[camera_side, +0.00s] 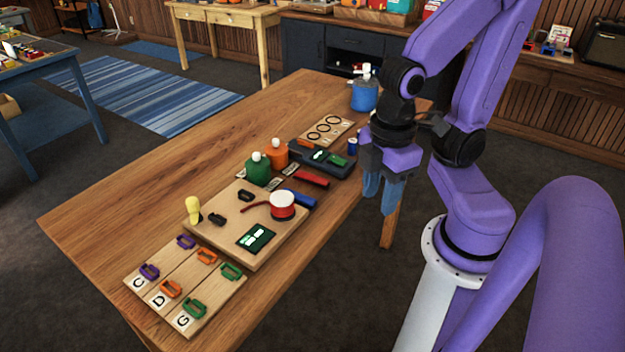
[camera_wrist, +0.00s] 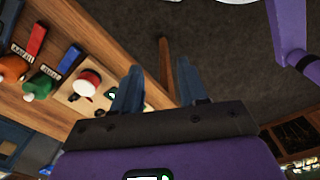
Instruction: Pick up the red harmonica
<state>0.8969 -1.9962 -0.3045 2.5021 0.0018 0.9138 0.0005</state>
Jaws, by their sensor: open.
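The red harmonica (camera_side: 311,178) lies on the wooden table, just beyond the corner of a light wooden board. A blue harmonica lies close to its near side. In the wrist view the red harmonica (camera_wrist: 37,39) is at the upper left. My gripper (camera_side: 381,197) hangs pointing down off the table's right edge, to the right of the red harmonica and clear of it. In the wrist view its two blue fingers (camera_wrist: 158,88) are spread apart with nothing between them.
The light board (camera_side: 225,215) holds a red-and-white spool (camera_side: 283,205). The table's left half (camera_side: 150,190) is bare.

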